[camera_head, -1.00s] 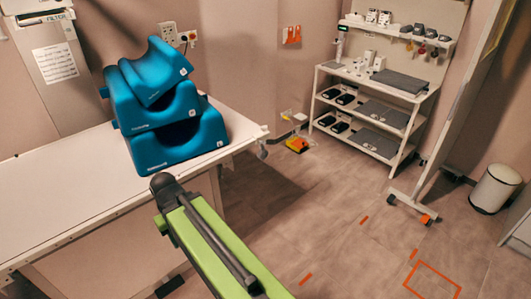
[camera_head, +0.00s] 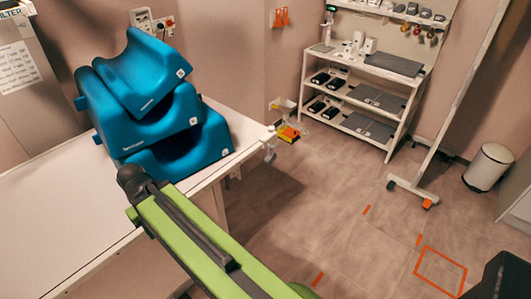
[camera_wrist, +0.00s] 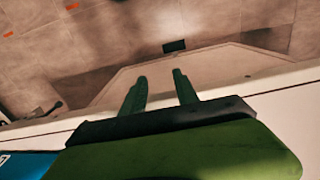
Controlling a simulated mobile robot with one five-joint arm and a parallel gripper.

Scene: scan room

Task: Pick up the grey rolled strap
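I cannot make out the grey rolled strap for certain in either view. My gripper (camera_wrist: 160,76) shows in the wrist view with two green fingers apart and nothing between them. It is above the edge of a pale surface, with the floor beyond. A small dark block (camera_wrist: 174,46) lies past the fingertips; I cannot tell what it is. In the head view my green arm crosses the lower middle, and the fingers are not visible there. Small grey items (camera_head: 412,9) sit on the top shelf at the back, too small to identify.
Blue foam supports (camera_head: 150,110) are stacked on the white table (camera_head: 40,220) at left. A white shelf unit (camera_head: 398,120) holds grey mats and black items. A wheeled panel (camera_head: 460,90) and white bin (camera_head: 488,167) stand at right. The middle floor is clear.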

